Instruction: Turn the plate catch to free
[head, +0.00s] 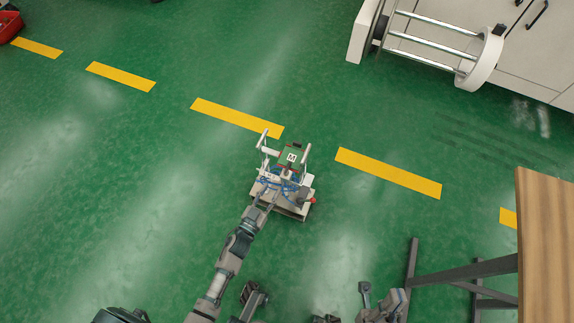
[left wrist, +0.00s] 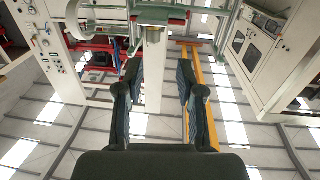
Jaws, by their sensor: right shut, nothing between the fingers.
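A pale fixture (head: 297,205) with a green top part, a black-and-white marker, blue cables and two upright pale bars is in the middle of the head view. I cannot tell which part is the plate catch. My left arm reaches the fixture's near-left side, with the left gripper (head: 264,193) small there. In the left wrist view the left gripper (left wrist: 158,68) has its fingers apart with nothing between them. My right gripper (head: 365,294) appears at the bottom, shut and empty, apart from the fixture.
A wooden tabletop (head: 545,250) on a grey frame stands at the right. A pale machine with a steel-barred roller (head: 435,42) is at the upper right. Yellow dashes (head: 237,118) cross the open green floor. A green-and-steel assembly (left wrist: 150,14) spans the top of the left wrist view.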

